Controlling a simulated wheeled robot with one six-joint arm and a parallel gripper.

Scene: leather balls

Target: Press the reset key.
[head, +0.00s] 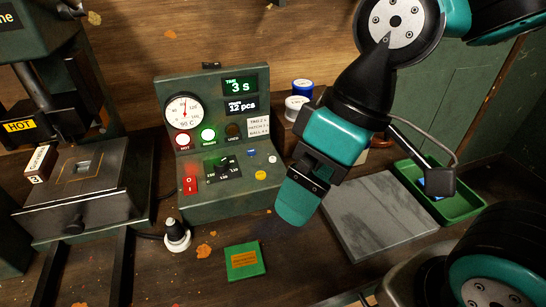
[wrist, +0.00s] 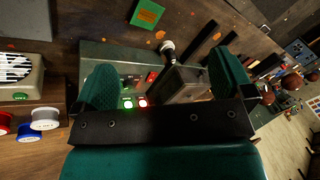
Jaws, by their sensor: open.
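A green control box (head: 225,205) stands left of centre with a dial gauge, lit red and green lamps, and displays reading "3 s" and "12 pcs". Its sloped front has a red switch (head: 190,186), a black selector (head: 223,165), a white button (head: 251,152), a blue button (head: 272,158) and a yellow button (head: 260,175). I cannot read which one is the reset key. My gripper (head: 303,190) is open and empty, in front of the box's right side, apart from the buttons. In the wrist view the box (wrist: 105,52) shows partly between the fingers; the gripper body hides part of it.
A press marked HOT (head: 72,215) stands at the left. A grey slab (head: 380,215) and green tray (head: 455,205) are at the right. Spools (head: 298,103) stand behind.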

